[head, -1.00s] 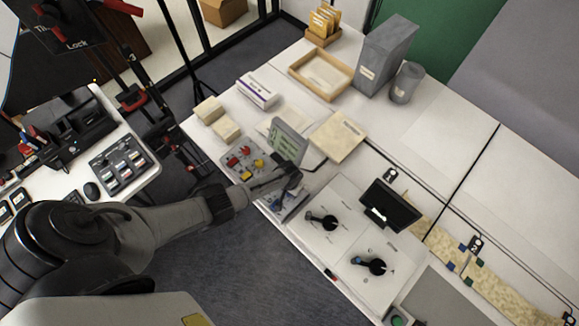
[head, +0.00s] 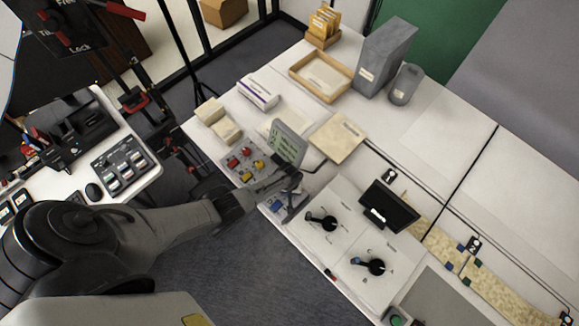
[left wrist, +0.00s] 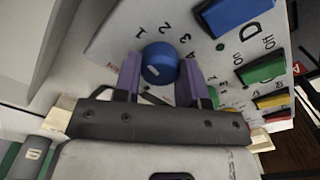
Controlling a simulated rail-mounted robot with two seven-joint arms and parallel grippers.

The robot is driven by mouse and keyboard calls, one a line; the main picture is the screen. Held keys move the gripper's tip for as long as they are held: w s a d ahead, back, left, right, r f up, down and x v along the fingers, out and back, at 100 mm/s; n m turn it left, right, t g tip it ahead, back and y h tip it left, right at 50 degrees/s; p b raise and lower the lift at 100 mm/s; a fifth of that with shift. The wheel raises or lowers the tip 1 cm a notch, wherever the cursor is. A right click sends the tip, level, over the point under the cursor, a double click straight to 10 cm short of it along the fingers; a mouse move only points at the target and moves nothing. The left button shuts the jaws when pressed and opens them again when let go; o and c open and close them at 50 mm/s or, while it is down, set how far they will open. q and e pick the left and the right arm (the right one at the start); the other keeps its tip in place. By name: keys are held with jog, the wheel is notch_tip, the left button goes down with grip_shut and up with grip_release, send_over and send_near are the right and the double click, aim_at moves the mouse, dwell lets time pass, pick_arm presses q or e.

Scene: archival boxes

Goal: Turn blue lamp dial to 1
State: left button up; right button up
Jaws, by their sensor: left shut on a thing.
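The blue dial (left wrist: 160,62) is a round knob on a light grey control panel (left wrist: 110,40). The numbers 1, 2 and 3 are printed in an arc beside it, and a pale mark shows on the lower left of its face. My left gripper (left wrist: 160,80) has its purple fingers on both sides of the dial, shut on it. In the head view the left gripper (head: 288,184) is over the near right part of the panel (head: 236,171) and hides the dial. My right gripper is in neither view.
A large blue switch (left wrist: 236,12) and a green switch (left wrist: 262,67) are close to the dial. A grey-green display (head: 288,143) stands behind the panel. Black rotary handles (head: 322,220) and a small black screen (head: 390,205) are to the right.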

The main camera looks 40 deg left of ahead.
pick_arm(q)
jog(key=o, duration=0.9)
jog(key=shift+r, duration=0.15)
jog(key=shift+r+p, duration=0.3)
jog(key=shift+r, duration=0.05)
notch_tip(320, 180, up, 13)
jog(key=p, duration=0.4)
